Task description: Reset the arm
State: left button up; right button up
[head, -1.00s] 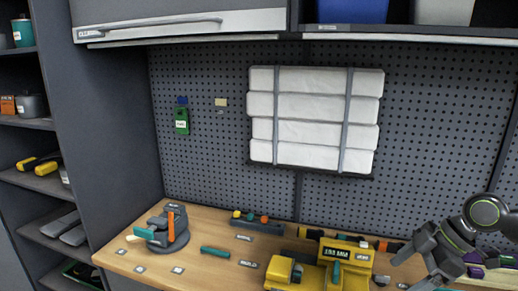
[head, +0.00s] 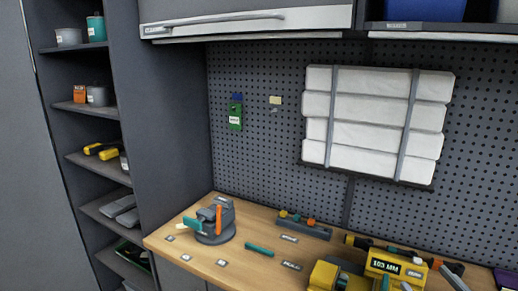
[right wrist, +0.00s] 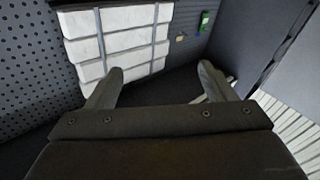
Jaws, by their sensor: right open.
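My right gripper (right wrist: 158,84) shows in the right wrist view with its two dark fingers spread apart and nothing between them. Beyond the fingers are the pegboard and the strapped white bundle (right wrist: 118,42). In the head view, only a small grey piece at the lower right edge may be part of this gripper; I cannot tell. My left gripper is in neither current view.
The wooden bench (head: 235,255) carries a grey vise-like tool (head: 215,225) and a yellow device with a display (head: 395,265). White bundle (head: 375,120) hangs on the pegboard. Shelves (head: 100,165) stand left; a cabinet (head: 245,22) hangs above.

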jog(key=s+d+f+m+g+h, duration=0.3)
jog(key=s+f+m+g+h, duration=0.45)
jog(key=f, duration=0.75)
jog(key=s+a+f+n+g+y, duration=0.1)
jog(key=s+a+f+g, duration=0.3)
jog(key=s, duration=0.3)
jog(key=s+a+f+n+g+y, duration=0.2)
jog(key=s+a+f+g, duration=0.25)
jog(key=s, duration=0.35)
notch_tip(320, 180, down, 25)
jog(key=d+b, duration=0.1)
jog(key=s+a+f+g+b, duration=0.1)
jog(key=s+f, duration=1.4)
jog(key=f, duration=0.2)
jog(key=shift+f+g, duration=0.4)
